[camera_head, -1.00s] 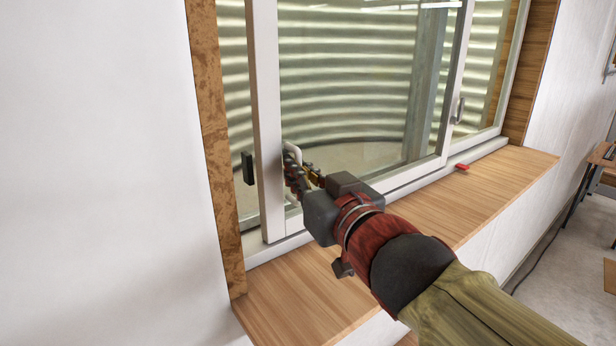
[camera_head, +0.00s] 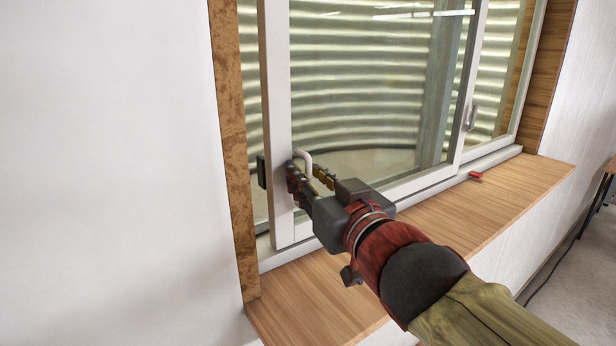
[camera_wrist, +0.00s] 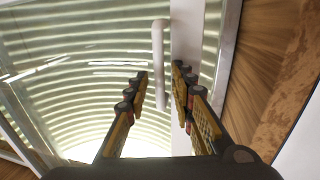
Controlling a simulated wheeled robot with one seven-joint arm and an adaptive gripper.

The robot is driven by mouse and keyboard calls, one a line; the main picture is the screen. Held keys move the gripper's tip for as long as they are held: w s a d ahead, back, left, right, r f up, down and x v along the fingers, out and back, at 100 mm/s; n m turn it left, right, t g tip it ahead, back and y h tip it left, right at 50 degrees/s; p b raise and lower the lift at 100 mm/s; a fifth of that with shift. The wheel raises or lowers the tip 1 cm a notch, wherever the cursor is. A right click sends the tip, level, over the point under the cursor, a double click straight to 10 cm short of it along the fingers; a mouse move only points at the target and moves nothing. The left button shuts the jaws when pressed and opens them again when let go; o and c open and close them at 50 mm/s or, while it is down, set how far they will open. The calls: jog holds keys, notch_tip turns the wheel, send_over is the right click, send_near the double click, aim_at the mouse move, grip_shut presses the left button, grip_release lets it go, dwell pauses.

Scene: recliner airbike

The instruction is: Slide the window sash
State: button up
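The white-framed window sash (camera_head: 279,125) holds a large glass pane. A white bar handle (camera_head: 305,157) stands out from its left stile, and it also shows in the wrist view (camera_wrist: 158,62). My gripper (camera_head: 309,180) is at this handle, its fingers pointing towards the sash. In the wrist view my gripper (camera_wrist: 160,74) is open, with a clear gap between the two fingers. The lower end of the handle lies between the fingertips in that view, with space on both sides. Whether a finger touches the handle or stile, I cannot tell.
The wooden sill (camera_head: 430,240) runs below the window under my arm. A small red object (camera_head: 476,175) lies at its back. A dark piece (camera_head: 261,171) sits left of the stile, beside the brown side frame (camera_head: 229,130). A grey handle (camera_head: 472,117) is farther right.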

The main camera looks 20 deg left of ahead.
jog(key=shift+d, duration=0.1)
jog(key=v, duration=1.2)
